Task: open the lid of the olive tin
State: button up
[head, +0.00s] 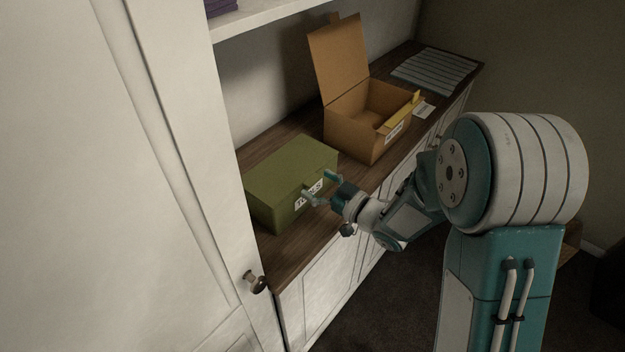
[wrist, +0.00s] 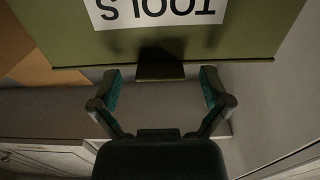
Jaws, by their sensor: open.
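The olive tin (head: 285,172) stands on the wooden counter with its lid shut. Its white TOOLS label (head: 308,194) faces my gripper, and reads upside down in the wrist view (wrist: 160,10). A dark tab (wrist: 160,72) sticks out at the edge of the tin. My gripper (head: 318,186) is open and empty at the tin's front. In the wrist view its two fingertips stand on either side of the tab, with a gap on each side. In the head view my fingers cover part of the tin's front.
An open cardboard box (head: 350,137) with its flap raised stands behind the tin, to the right. A yellow item (head: 404,111) lies at its rim. A grey ribbed mat (head: 434,70) lies at the far end. A white cabinet door (head: 100,200) with a knob (head: 256,283) is at left.

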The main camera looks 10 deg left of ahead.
jog(key=shift+w+a, duration=0.35)
jog(key=shift+a, duration=0.2)
jog(key=c, duration=1.3)
jog(key=shift+c, duration=0.2)
jog(key=shift+r, duration=0.1)
